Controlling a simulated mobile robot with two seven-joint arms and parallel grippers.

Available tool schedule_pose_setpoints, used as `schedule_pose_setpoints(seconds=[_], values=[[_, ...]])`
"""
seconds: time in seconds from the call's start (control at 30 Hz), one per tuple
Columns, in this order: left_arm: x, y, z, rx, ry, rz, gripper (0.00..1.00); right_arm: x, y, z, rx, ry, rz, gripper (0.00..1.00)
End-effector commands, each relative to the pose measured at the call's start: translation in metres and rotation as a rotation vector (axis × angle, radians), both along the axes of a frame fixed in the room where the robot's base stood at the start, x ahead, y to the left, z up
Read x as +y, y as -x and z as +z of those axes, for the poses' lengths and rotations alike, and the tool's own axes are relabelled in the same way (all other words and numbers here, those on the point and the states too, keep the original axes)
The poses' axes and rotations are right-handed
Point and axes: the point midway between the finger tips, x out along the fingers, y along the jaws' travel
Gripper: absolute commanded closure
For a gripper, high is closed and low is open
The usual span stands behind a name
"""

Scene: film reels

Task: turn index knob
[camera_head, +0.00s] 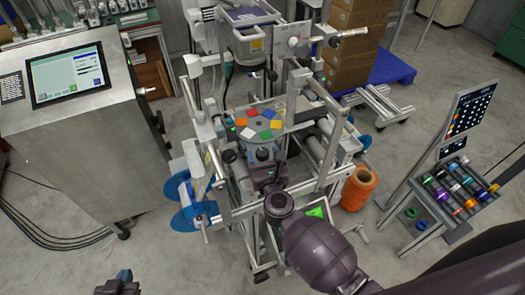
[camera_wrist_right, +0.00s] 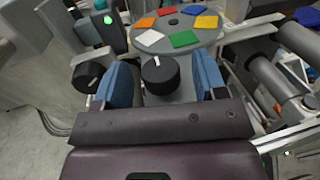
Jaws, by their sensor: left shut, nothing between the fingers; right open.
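A black knob with a white mark on its top (camera_wrist_right: 160,75) stands in front of the round grey dial plate (camera_wrist_right: 183,38), which carries coloured square pads. My right gripper (camera_wrist_right: 163,84) is open, with one blue finger pad on each side of this knob and a visible gap to each. My left gripper (camera_head: 122,277) is low at the bottom left, away from the machine.
The machine's metal frame and grey rollers (camera_wrist_right: 275,75) lie close to the right of my right gripper. A green-lit indicator (camera_wrist_right: 107,20) is at the upper left.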

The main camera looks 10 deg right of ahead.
Motion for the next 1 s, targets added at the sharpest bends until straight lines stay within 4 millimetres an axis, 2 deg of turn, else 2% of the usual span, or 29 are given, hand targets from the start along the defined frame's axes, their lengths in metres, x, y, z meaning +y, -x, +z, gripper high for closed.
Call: schedule_pose_setpoints(seconds=[0.17, 0.47, 0.57, 0.8, 1.0], values=[[0.0001, 0.0003, 0.0002, 0.001, 0.000, 0.000, 1.00, -0.0001, -0.0105, 0.0003, 0.000, 0.000, 0.000, 0.35], [0.0001, 0.0005, -0.0003, 0.002, 0.000, 0.000, 1.00, -0.0003, -0.0120, -0.0001, 0.001, 0.000, 0.000, 0.35], [0.0001, 0.0006, -0.0003, 0.002, 0.000, 0.000, 1.00, -0.0002, -0.0119, -0.0001, 0.000, 0.000, 0.000, 0.47], [0.0001, 0.0006, -0.0003, 0.002, 0.000, 0.000, 1.00, -0.0002, -0.0118, 0.0000, 0.000, 0.000, 0.000, 0.84], [0.0002, 0.0006, -0.0006, 0.003, 0.000, 0.000, 1.00, -0.0003, -0.0117, -0.0001, 0.000, 0.000, 0.012, 0.84]])
